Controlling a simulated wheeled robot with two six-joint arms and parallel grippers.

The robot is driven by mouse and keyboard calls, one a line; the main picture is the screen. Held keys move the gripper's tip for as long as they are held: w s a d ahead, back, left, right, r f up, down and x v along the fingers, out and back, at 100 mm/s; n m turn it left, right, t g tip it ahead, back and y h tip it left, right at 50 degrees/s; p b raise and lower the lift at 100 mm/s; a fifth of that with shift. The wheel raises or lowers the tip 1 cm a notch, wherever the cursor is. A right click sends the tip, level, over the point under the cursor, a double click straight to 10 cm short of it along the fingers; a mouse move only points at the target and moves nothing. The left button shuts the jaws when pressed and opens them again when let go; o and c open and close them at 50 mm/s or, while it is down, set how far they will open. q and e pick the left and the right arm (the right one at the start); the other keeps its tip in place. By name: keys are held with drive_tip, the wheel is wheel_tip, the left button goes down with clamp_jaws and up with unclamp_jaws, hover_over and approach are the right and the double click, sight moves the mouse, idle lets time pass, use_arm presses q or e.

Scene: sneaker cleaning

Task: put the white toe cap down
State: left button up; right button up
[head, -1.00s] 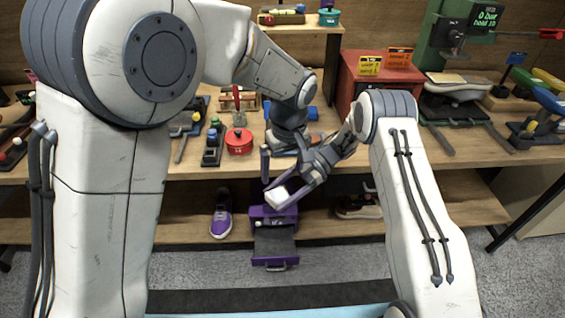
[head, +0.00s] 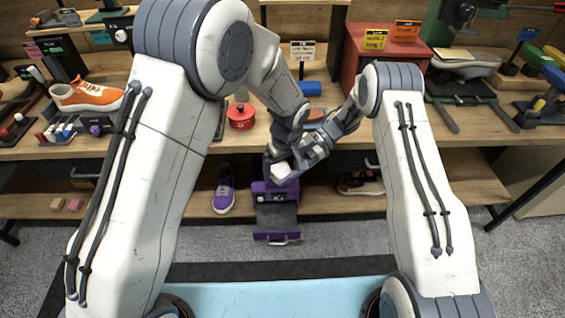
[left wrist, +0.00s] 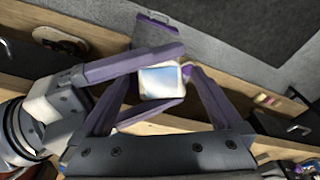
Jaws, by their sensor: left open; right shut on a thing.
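The white toe cap (head: 284,171) is a small pale block held in the air in front of the bench. My right gripper (head: 294,166) is shut on it. In the left wrist view the white toe cap (left wrist: 163,82) sits between the purple fingers of my right gripper (left wrist: 180,75), which comes in from the left. My left gripper (head: 285,151) is just above and beside the cap in the head view. Its open fingers rise on both sides of the cap in the left wrist view; I cannot tell whether they touch it.
A purple unit (head: 275,212) with a pulled-out tray stands below the grippers. A purple sneaker (head: 224,190) and a dark shoe (head: 358,184) are on the lower shelf. The bench holds an orange sneaker (head: 88,96), a red pot (head: 241,117) and a red cabinet (head: 378,66).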

use_arm(q)
drive_tip(key=c, duration=1.2)
drive_tip(key=shift+c, duration=0.8)
use_arm(e)
drive_tip(key=o, duration=1.3)
